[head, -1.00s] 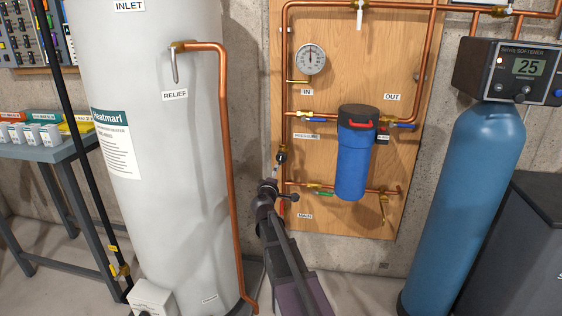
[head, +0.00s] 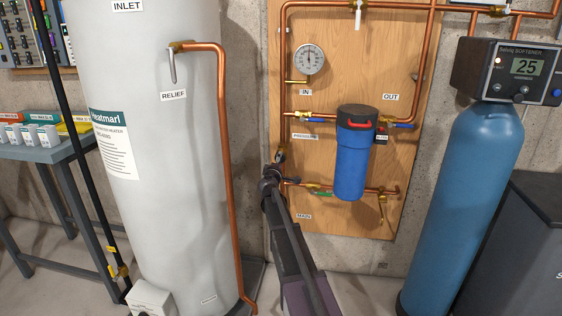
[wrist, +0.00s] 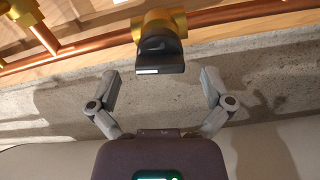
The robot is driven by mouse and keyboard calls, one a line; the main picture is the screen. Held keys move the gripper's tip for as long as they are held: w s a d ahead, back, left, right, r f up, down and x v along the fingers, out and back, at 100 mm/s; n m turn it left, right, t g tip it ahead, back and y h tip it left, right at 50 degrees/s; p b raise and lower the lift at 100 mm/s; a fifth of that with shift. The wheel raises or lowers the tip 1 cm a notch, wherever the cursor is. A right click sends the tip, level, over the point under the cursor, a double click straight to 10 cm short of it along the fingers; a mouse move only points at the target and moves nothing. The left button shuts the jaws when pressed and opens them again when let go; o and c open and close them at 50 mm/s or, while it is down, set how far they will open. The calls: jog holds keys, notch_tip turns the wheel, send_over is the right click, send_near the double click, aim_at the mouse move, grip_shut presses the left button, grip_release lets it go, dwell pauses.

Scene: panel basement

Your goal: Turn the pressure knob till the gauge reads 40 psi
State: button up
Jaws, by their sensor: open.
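The round white gauge (head: 309,59) is on the wooden board in the head view. Its needle points roughly upward, and its numbers are too small to read. The black pressure knob (wrist: 160,60) sits under a brass body (wrist: 163,22) in the wrist view, with a white mark on its face. My gripper (wrist: 159,76) is open, one finger on each side of the knob, both apart from it. In the head view my gripper (head: 274,178) is just below the knob on the left pipe, and the arm partly hides that area.
A copper pipe (wrist: 240,25) runs beside the knob. A white tank (head: 150,150) stands left of my arm with a vertical copper pipe (head: 229,170). A blue filter (head: 351,165) hangs right. A blue softener tank (head: 470,190) stands farther right.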

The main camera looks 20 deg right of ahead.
jog(key=shift+x, duration=1.05)
